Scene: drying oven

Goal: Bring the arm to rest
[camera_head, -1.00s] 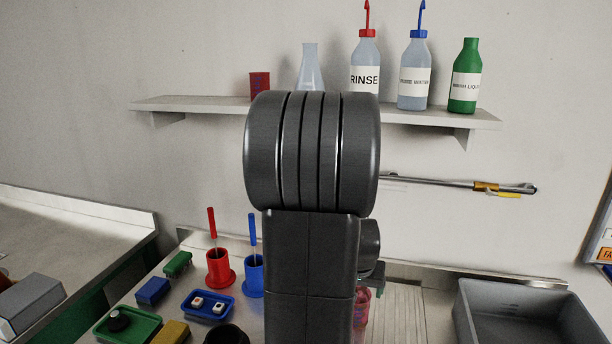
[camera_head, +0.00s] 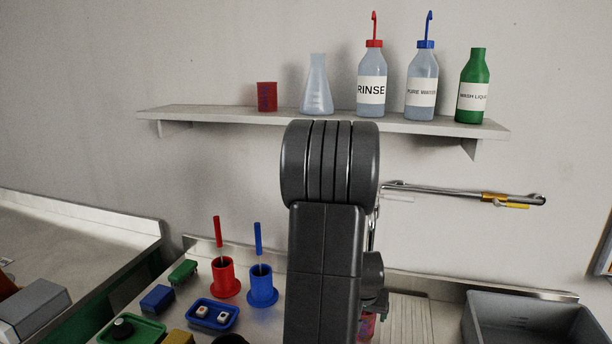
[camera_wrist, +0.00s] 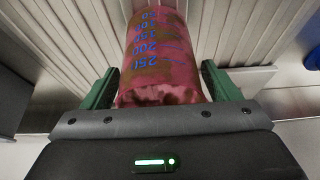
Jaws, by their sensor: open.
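My gripper (camera_wrist: 160,82) shows in the wrist view with its two green fingers apart. A pink-red beaker (camera_wrist: 158,50) with blue volume marks is between the fingers. The fingers are open on either side of it, and I see small gaps there. The beaker stands on a ribbed, pale surface.
A wall shelf (camera_head: 220,115) holds a red beaker, a flask and several bottles. A grey bin (camera_head: 535,300) stands at lower right. Red (camera_head: 225,278) and blue (camera_head: 261,287) brush holders and trays crowd the bench left of my arm.

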